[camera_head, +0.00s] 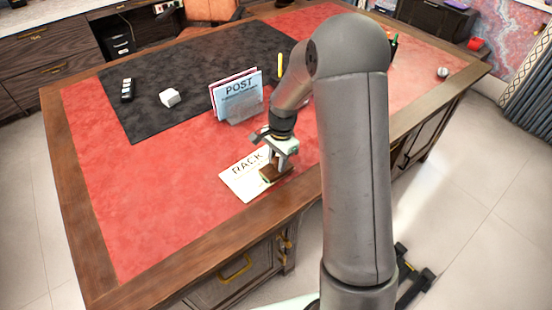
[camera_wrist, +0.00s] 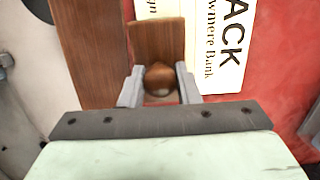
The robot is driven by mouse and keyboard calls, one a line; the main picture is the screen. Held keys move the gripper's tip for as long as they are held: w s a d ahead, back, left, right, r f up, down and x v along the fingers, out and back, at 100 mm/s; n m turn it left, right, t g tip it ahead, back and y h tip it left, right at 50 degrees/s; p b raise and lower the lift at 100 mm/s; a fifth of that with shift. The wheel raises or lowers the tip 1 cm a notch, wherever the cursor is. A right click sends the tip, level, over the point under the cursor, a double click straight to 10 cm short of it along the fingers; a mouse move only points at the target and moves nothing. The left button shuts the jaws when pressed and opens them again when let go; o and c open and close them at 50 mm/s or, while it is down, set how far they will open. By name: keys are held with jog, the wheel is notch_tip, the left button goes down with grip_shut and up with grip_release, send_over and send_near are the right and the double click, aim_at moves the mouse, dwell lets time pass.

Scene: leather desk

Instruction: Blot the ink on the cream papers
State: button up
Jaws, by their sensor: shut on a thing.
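A wooden blotter (camera_head: 272,174) with a round knob is held in my gripper (camera_head: 279,156), low over the right part of the cream papers. In the wrist view the fingers of my gripper (camera_wrist: 159,86) are closed around the knob of the blotter (camera_wrist: 155,38). The cream papers (camera_head: 236,182) lie on the red leather near the desk's front edge, with large print reading "RACK". They also show in the wrist view (camera_wrist: 205,62), partly covered by the blotter. I cannot tell whether the blotter touches the paper. No ink is distinguishable.
A letter rack marked POST (camera_head: 238,100) stands behind the papers. The desk's wooden front edge (camera_head: 215,255) runs close by. Red leather left of the papers is clear.

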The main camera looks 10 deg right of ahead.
jog(key=shift+w+d+r+y+p, duration=0.15)
jog(key=shift+d+y+p, duration=0.15)
jog(key=shift+y, duration=0.2)
jog(key=shift+s+a+f+h+b, duration=0.2)
jog(key=shift+a+f+h+b, duration=0.1)
jog(key=shift+a+h+b, duration=0.4)
jog(key=shift+s+d+t+h+b, duration=0.1)
jog(key=shift+s+t+h+b, duration=0.05)
jog(key=shift+t+h+b, duration=0.2)
jog(key=shift+s+a+t+h+b, duration=0.25)
jog(key=shift+a+t+h+b, duration=0.25)
jog(key=shift+h+b, duration=0.65)
jog(key=shift+d+r+y, duration=0.1)
jog(key=shift+r+y, duration=0.05)
jog(key=shift+y, duration=0.15)
